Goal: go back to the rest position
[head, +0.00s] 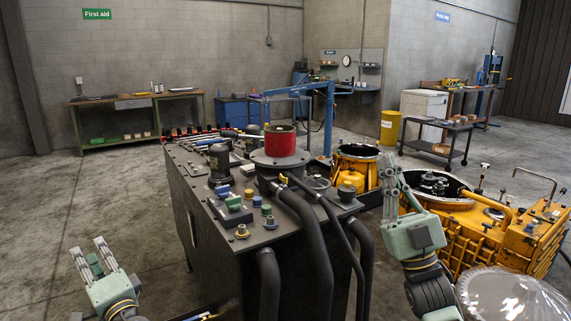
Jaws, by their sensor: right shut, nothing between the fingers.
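My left gripper (89,247) is at the lower left of the head view, over the bare floor. Its two fingers stand apart, pointing up and away, with nothing between them. My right gripper (388,160) is right of centre, raised with its fingers pointing up. Its fingers are closed together and hold nothing. It is in front of the orange transmission housing (470,247) in the picture; I cannot tell the gap between them.
A dark machine cabinet (215,240) with a red cylinder (280,140), coloured knobs and black hoses stands between my grippers. A clear dome (510,297) is at the lower right. A wooden bench (140,103) and blue hoist (329,110) stand behind. Floor at left is free.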

